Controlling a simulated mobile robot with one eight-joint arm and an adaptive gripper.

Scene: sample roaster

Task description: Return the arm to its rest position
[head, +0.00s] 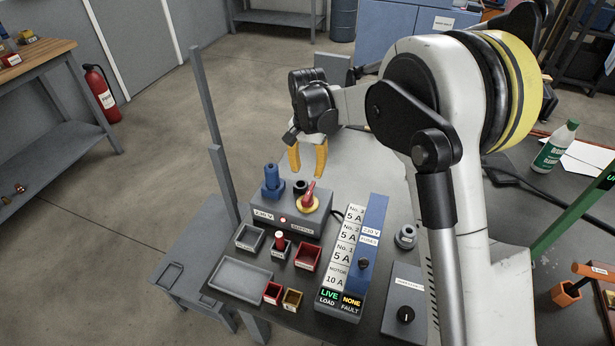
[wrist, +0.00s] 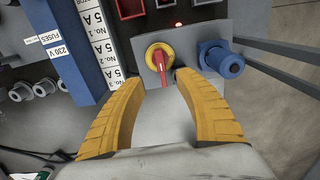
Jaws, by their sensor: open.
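My gripper (head: 307,160) hangs at the end of my white and black arm in the head view, with its yellow fingers pointing down. It is just behind and above the supply box (head: 285,216) with the red rotary switch (head: 309,193) on its yellow plate. In the wrist view the gripper (wrist: 160,108) is open with nothing between its fingers. The red switch (wrist: 158,62) shows just beyond the fingertips; I cannot tell the exact gap.
A blue fuse unit (head: 374,235) with a label strip stands right of the supply box. Small trays, including a grey tray (head: 240,275), lie in front. A blue plug (head: 271,178) rises from the box. A grey post (head: 207,105) stands left. A green-labelled bottle (head: 553,148) is at right.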

